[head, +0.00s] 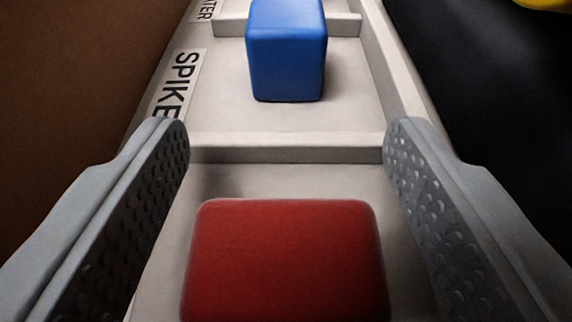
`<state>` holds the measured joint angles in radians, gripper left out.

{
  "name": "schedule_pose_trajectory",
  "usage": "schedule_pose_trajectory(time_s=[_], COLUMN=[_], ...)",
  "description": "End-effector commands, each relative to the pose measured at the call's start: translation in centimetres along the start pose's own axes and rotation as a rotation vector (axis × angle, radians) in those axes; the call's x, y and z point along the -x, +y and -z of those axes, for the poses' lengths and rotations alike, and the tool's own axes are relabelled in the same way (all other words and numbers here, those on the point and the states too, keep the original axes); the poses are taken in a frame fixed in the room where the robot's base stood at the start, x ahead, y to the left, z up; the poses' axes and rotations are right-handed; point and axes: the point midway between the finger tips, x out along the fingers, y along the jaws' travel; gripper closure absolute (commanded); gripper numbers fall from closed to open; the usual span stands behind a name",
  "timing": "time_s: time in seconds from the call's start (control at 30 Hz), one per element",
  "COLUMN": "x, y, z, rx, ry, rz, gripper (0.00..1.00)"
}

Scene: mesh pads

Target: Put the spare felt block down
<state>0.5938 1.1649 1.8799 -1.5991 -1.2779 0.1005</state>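A red block (285,262) with rounded edges sits in the nearest compartment of a pale tray (290,148). My gripper (287,150) is open, with one grey dimpled finger on each side of the red block. Gaps show between the block and both fingers. The near end of the red block is cut off by the bottom of the picture. A blue block (287,50) stands in the compartment beyond, labelled "SPIKE" (181,82). I cannot tell from the picture which block is the spare felt one.
A low divider separates the two compartments, and another crosses behind the blue block. A further label ending in "TER" (203,10) is partly cut off. Brown surface lies left and dark surface right. A yellow thing (545,4) shows at the top right.

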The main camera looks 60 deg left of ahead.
Motion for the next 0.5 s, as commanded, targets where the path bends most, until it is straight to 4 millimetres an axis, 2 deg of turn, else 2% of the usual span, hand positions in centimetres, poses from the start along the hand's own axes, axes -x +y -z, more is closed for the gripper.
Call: schedule_pose_trajectory(time_s=[0.37, 0.5], x=[0.2, 2.1], y=[0.0, 0.1], z=[0.4, 0.4], rx=[0.001, 0.001], ry=[0.000, 0.000], rz=[-0.001, -0.003], gripper=[0.39, 0.39])
